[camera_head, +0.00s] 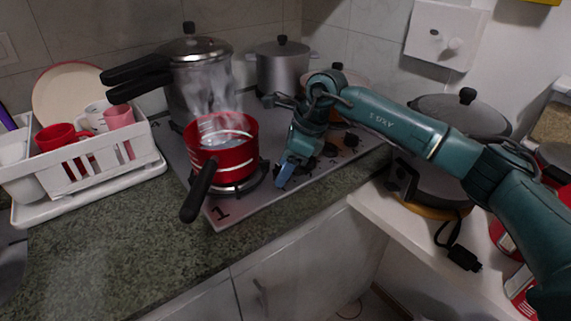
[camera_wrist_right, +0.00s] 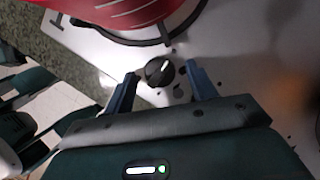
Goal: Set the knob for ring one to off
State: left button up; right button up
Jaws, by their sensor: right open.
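The hob (camera_head: 235,208) has a black "1" on its front left corner. A red pot (camera_head: 222,145) steams on the burner there. My right gripper (camera_head: 284,172) points down at the hob's front edge, just right of the pot. In the right wrist view a round black knob (camera_wrist_right: 159,71) with a pale mark lies between the open fingertips of my gripper (camera_wrist_right: 162,72). Neither finger appears to touch it, and I cannot tell the height of the fingers over the hob. The gripper hides this knob in the head view. My left gripper is out of view.
More black knobs (camera_head: 350,140) run along the hob's right side. The pot's black handle (camera_head: 198,190) sticks out over the front edge. A pressure cooker (camera_head: 196,75) stands behind. A white dish rack (camera_head: 75,165) is at left. The front counter (camera_head: 110,245) is clear.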

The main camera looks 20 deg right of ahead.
jog(key=v, duration=1.3)
jog(key=shift+b, duration=0.3)
jog(key=shift+s+d, duration=0.1)
